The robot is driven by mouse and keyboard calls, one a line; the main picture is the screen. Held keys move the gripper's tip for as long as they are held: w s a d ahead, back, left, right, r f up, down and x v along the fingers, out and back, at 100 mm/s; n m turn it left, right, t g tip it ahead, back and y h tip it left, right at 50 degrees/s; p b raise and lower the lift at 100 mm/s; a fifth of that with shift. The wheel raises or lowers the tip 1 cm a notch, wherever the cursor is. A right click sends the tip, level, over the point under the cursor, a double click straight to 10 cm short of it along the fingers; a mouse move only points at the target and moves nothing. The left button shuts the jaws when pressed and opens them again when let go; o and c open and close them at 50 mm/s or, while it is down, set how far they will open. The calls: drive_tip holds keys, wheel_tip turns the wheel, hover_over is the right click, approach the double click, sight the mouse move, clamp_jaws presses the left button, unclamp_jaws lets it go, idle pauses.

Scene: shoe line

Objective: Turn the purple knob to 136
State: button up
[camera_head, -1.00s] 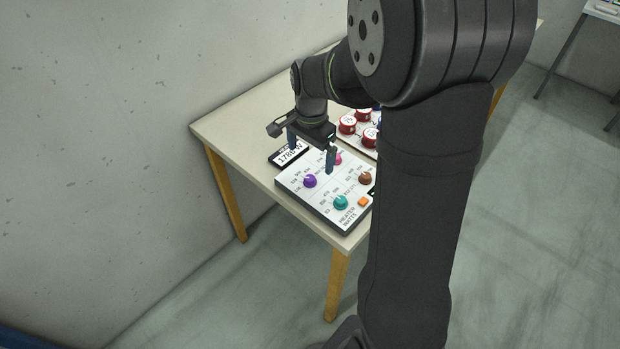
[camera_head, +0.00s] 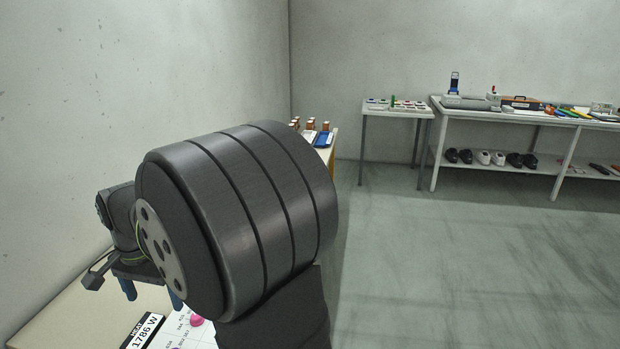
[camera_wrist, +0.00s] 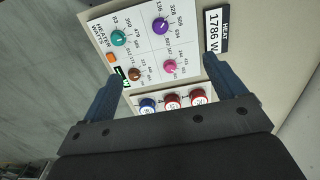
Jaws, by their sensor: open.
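A teal knob (camera_wrist: 119,38), a pink knob (camera_wrist: 170,66) and a brown knob (camera_wrist: 134,74) share the panel. My gripper (camera_wrist: 160,80) is open and empty above the panel; its fingers are apart and touch no knob. In the head view my gripper (camera_head: 151,290) is partly hidden by my arm, and the purple knob is out of sight.
A heat display (camera_wrist: 216,30) reads 1786 W beside the panel. An orange button (camera_wrist: 111,57) sits on the panel. Red and blue round pieces (camera_wrist: 172,100) stand in a row nearby. In the head view, a grey table (camera_head: 397,110) and a long bench (camera_head: 520,115) stand far off.

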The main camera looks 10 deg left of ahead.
drive_tip(key=shift+s+a+f+n+h, duration=0.15)
drive_tip(key=shift+a+n, duration=0.15)
drive_tip(key=shift+n, duration=0.3)
drive_tip(key=shift+s+a+r+n+h, duration=0.15)
drive_tip(key=shift+a+n, duration=0.1)
drive_tip(key=shift+n, duration=0.35)
drive_tip(key=c, duration=0.8)
drive_tip(key=f, duration=1.7)
drive_tip(key=shift+w+d+f, duration=0.2)
drive_tip(key=shift+d+f, duration=0.05)
drive_tip(key=shift+d, duration=0.15)
drive_tip(key=c, duration=1)
